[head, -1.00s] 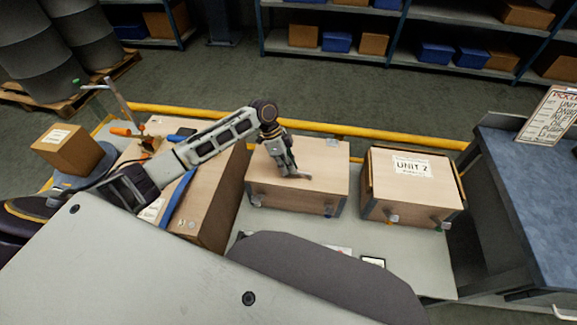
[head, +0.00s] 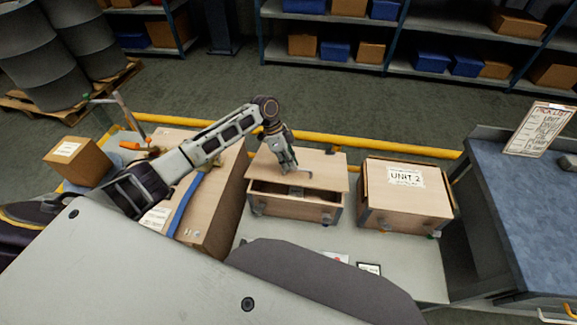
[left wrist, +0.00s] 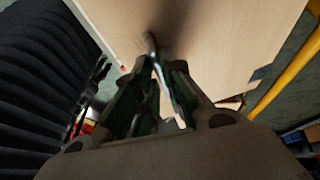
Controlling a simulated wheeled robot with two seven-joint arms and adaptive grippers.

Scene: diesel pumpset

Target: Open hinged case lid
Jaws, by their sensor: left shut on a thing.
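The hinged case (head: 290,208) is a pale wooden box in the middle of the grey bench. Its lid (head: 325,170) is raised at the front, and a dark gap shows between lid and box wall. Something pale shows inside the gap, too small to make out. My left gripper (head: 292,172) is over the lid, shut on a small grey part on its top, likely a handle. In the left wrist view, the fingers (left wrist: 160,70) close around a thin grey bar against the pale lid (left wrist: 215,35). My right gripper is not in view.
A second wooden case labelled UNIT 2 (head: 405,195) stands shut just to the right. A long wooden box (head: 215,205) with a blue strap stands close on the left, under my left arm. A yellow rail (head: 350,145) runs behind the bench. A blue-topped table (head: 520,210) is at right.

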